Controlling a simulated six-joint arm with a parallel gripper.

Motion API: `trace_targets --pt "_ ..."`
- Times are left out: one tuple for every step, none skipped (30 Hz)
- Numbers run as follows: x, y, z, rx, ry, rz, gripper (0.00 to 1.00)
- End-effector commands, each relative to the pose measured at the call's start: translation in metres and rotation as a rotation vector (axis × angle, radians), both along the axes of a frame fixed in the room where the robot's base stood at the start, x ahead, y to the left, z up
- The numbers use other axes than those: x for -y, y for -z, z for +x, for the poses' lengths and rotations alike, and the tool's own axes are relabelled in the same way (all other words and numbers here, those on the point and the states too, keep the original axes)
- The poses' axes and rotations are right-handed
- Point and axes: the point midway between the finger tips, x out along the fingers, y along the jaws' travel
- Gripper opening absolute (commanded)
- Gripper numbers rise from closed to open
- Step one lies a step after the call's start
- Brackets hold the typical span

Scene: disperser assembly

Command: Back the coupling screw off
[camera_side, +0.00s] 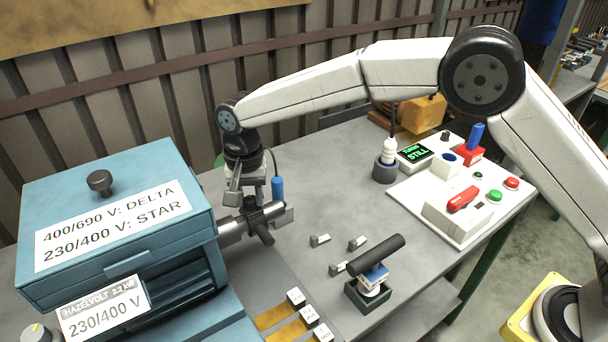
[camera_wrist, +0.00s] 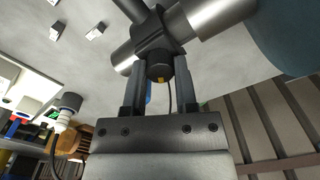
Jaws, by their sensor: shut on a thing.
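In the side view my gripper (camera_side: 236,196) points down at the coupling (camera_side: 258,222), beside the teal motor housing (camera_side: 110,225). The screw is hidden there behind my fingers and the coupling.
A blue-handled thing (camera_side: 277,188) hangs on a cable beside the coupling. Several small metal blocks (camera_side: 320,241) lie on the grey table. A black-handled tool (camera_side: 374,256) stands in a green holder. A white control panel (camera_side: 490,210) is at the right.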

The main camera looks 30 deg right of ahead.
Motion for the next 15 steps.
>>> trace_targets --pt "-0.0002 -0.0005 0.0002 0.0 -0.009 0.001 0.0" --pt "-0.0002 -0.0005 0.0002 0.0 -0.015 0.001 0.0" --pt "-0.0002 -0.0006 0.0002 0.0 -0.025 0.001 0.0" --pt "-0.0002 -0.0006 0.0002 0.0 -0.035 0.001 0.0" --pt "-0.0002 -0.0006 0.0003 0.0 -0.046 0.001 0.0" --pt "-0.0002 -0.0006 0.0003 0.0 -0.061 0.001 0.0" --pt "-0.0002 -0.0006 0.0003 0.001 -0.076 0.001 0.0" --pt "-0.0001 -0.0006 0.0004 0.001 -0.09 0.001 0.0" --pt "0.0 -0.0006 0.0004 0.001 -0.113 0.001 0.0" --pt "0.0 -0.0006 0.0004 0.001 -0.131 0.001 0.0" --pt "0.0 -0.0006 0.0004 0.001 -0.151 0.001 0.0" --pt "0.0 -0.0006 0.0004 0.001 -0.179 0.001 0.0" --pt "0.0 -0.0006 0.0004 0.001 -0.201 0.0 0.0" --pt "0.0 -0.0006 0.0004 0.001 -0.224 0.0 0.0" --pt "0.0 -0.0007 0.0004 0.001 -0.256 0.0 0.0"
